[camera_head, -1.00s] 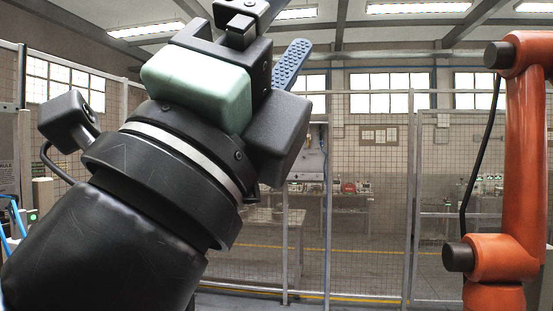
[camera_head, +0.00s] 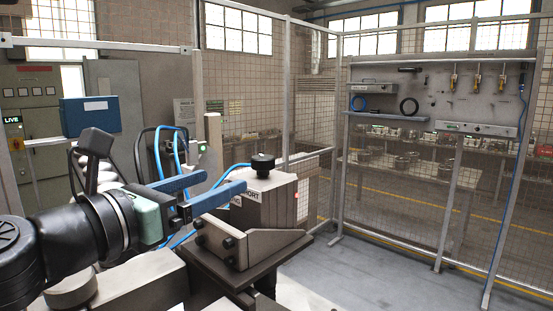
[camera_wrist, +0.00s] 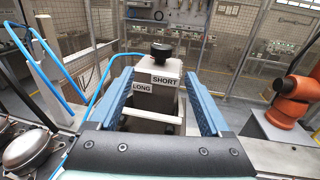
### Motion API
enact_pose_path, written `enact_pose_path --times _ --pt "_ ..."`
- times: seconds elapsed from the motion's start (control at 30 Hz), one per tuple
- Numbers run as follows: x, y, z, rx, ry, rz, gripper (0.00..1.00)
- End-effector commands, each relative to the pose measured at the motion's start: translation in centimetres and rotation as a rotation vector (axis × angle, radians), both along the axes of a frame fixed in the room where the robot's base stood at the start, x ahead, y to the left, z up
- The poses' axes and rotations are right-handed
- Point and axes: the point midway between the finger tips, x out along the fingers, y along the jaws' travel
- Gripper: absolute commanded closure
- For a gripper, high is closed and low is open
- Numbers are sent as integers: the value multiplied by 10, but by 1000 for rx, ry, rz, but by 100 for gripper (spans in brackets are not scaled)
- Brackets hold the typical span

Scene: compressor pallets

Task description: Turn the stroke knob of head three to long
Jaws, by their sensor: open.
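The stroke knob (camera_head: 262,165) is a black round knob on top of a grey box-shaped head (camera_head: 268,203). In the wrist view the knob (camera_wrist: 161,51) stands upright between and beyond my fingers. Below it, the head carries a LONG label (camera_wrist: 142,87) at left and a SHORT label (camera_wrist: 165,81) at right. In the head view part of the SHORT label (camera_head: 249,196) shows beside my finger. My gripper (camera_head: 226,185) has blue fingers, is open and empty, and is apart from the knob, to its left in the head view. No head number is readable.
Blue hoses (camera_head: 181,150) loop behind my gripper. A tool panel (camera_head: 440,100) and mesh fence stand behind. Floor at right is clear.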

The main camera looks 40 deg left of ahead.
Motion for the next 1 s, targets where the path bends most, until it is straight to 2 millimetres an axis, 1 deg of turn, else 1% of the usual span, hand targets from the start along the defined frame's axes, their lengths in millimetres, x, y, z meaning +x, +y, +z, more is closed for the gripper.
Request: enact_pose_path --times 0.17,0.4,0.6,0.7,0.8,1.0 --pt "23 -1 3 -4 -1 -6 19" --pt "68 3 5 -6 -4 -7 19" --pt "102 6 4 -6 -2 -6 19" --pt "114 8 3 -5 -3 -6 19" --pt "122 9 2 -5 -2 -5 19" --pt "127 10 0 -4 -2 -4 19"
